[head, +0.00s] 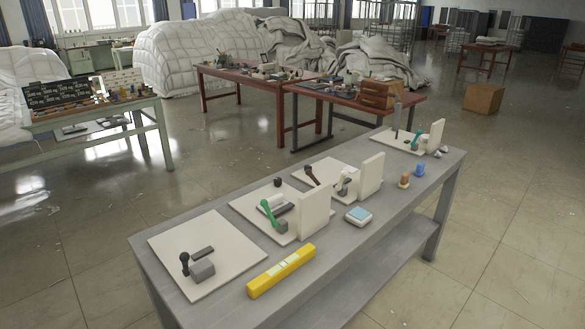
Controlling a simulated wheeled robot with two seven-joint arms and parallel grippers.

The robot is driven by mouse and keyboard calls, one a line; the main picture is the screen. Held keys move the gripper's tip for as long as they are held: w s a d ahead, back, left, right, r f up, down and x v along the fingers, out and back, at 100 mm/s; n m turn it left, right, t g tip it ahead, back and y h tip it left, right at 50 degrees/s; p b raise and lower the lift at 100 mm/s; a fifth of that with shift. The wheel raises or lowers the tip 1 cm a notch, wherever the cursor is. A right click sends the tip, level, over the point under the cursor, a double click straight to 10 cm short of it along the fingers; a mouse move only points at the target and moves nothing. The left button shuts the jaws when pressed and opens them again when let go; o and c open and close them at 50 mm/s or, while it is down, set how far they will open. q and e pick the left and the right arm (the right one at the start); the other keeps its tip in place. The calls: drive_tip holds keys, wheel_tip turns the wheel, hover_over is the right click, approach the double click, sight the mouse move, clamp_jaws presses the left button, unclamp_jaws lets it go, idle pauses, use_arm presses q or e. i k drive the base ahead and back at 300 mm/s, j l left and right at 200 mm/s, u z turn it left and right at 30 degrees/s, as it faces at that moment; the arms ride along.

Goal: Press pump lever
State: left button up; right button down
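Several white boards with lever fixtures stand on a long grey table (375,262). The nearest board (222,238) carries a grey block (201,271) with a short black-knobbed lever (185,262). The third has a dark brown lever (311,175), tilted. The far board has a teal lever (415,139) and a grey upright post (397,118). I cannot tell which one is the pump lever. Neither of my grippers is in view.
A yellow spirit level (281,270), a blue-topped box (358,216) and small orange (404,180) and blue (420,169) items lie along the table's right side. Upright white panels (314,213) partly hide the fixtures. Large white duvet heaps (195,52) and other tables stand behind; floor around is open.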

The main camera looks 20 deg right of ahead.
sight(308, 172)
drive_tip(key=k, duration=0.65)
drive_tip(key=z, duration=2.35)
drive_tip(key=k+j, duration=0.1)
drive_tip(key=j, duration=1.9)
drive_tip(key=k+j, duration=0.15)
drive_tip(key=j, duration=0.85)
drive_tip(key=k+j, duration=0.1)
drive_tip(key=j, duration=1.9)
drive_tip(key=k, duration=0.05)
